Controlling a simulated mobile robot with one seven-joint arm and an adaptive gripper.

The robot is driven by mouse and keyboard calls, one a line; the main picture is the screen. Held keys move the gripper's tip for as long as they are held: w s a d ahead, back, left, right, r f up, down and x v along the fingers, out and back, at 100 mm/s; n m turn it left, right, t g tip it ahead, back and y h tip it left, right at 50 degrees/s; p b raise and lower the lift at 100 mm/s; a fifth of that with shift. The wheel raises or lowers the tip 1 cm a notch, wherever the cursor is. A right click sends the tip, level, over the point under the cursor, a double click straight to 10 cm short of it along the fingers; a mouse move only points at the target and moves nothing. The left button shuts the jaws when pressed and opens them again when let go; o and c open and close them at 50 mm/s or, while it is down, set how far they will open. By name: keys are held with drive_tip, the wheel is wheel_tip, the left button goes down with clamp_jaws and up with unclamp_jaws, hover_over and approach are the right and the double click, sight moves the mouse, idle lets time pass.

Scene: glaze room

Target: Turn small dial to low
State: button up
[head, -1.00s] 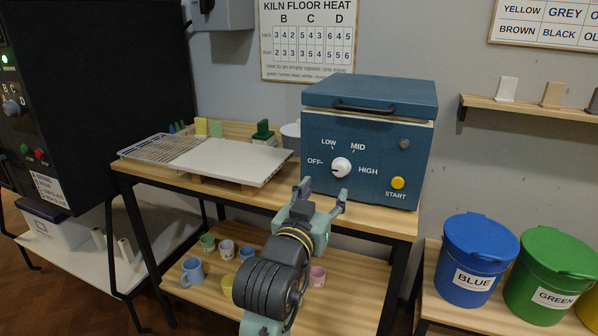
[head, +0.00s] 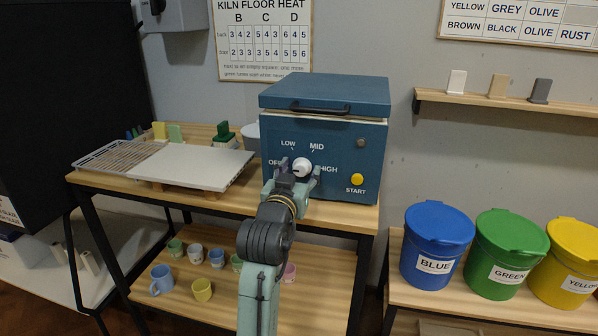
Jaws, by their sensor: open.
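The small dial (head: 302,168) is a round white knob on the front of a blue kiln (head: 340,152). The labels OFF, LOW, MID and HIGH run around it from left to right. My gripper (head: 300,168) is open, with one finger to the left and one to the right of the dial in the head view. I cannot tell whether the fingers touch it. The left finger partly covers the OFF label, and the right one sits by HIGH. The dial's pointer is too small and partly hidden to read now.
A yellow START button (head: 357,179) is right of the dial. A white slab (head: 205,166) and a wire rack (head: 118,156) lie left of the kiln on the wooden table (head: 340,214). Mugs stand on the shelf below. Lidded buckets, including a blue one (head: 436,240), stand at right.

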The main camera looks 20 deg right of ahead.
drive_tip(key=shift+c, duration=0.5)
drive_tip(key=shift+r, duration=0.1)
drive_tip(key=c, duration=1)
drive_tip(key=shift+a, duration=0.1)
drive_tip(key=m+b, duration=0.3)
drive_tip(key=m, duration=0.3)
drive_tip(key=shift+m, duration=0.3)
drive_tip(key=m+b, duration=0.3)
drive_tip(key=m, duration=0.2)
drive_tip(key=shift+r, duration=0.1)
drive_tip(key=shift+w, duration=0.1)
